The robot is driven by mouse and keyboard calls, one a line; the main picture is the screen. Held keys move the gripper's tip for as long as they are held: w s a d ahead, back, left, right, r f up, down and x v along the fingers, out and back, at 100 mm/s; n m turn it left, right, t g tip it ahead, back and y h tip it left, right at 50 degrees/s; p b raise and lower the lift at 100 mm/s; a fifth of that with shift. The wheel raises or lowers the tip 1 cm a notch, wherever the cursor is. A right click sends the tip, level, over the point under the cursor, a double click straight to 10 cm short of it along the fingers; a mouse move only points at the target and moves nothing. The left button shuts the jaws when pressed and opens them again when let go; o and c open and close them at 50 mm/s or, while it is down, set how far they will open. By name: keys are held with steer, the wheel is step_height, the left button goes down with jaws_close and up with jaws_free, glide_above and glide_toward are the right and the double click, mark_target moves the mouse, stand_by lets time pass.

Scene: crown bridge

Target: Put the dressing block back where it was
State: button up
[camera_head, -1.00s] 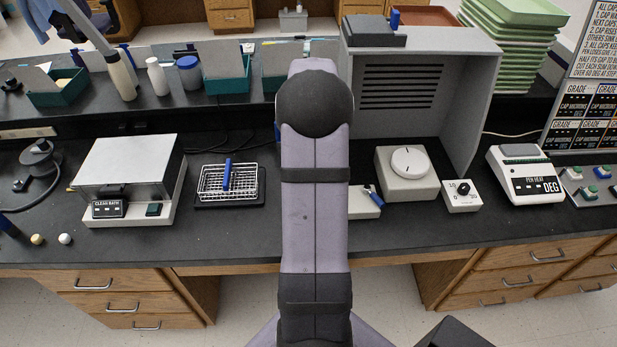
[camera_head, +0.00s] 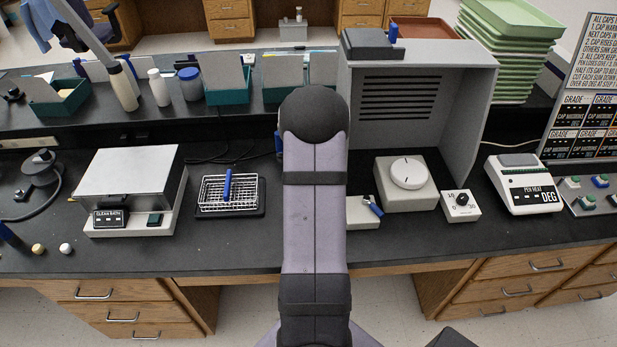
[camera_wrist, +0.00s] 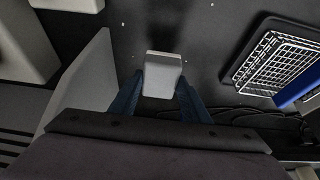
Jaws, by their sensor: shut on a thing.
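In the wrist view my gripper (camera_wrist: 160,88), with dark blue fingers, is shut on a pale grey-white block (camera_wrist: 163,62), which I take to be the dressing block. The block is between the fingers, with the dark bench top behind it. Whether it touches the bench, I cannot tell. In the head view my own arm hides the gripper and the block. No mark of the block's former place can be made out.
A wire basket on a dark tray (camera_head: 230,193) stands left of my arm. Right of it are a small pale box with a blue-handled thing (camera_head: 361,211), a dial box (camera_head: 407,184) and a grey hood (camera_head: 470,110). The clean bath (camera_head: 135,185) is farther left.

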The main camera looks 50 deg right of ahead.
steer(key=shift+f+p, duration=0.35)
steer(key=shift+f, duration=1.5)
steer(key=shift+f, duration=0.15)
steer(key=o, duration=1)
steer(key=shift+r, duration=0.5)
steer(key=b+v, duration=0.1)
steer(key=v, duration=1)
steer(key=shift+s, duration=0.15)
steer(key=shift+a+r, duration=0.1)
steer(key=shift+a, duration=0.1)
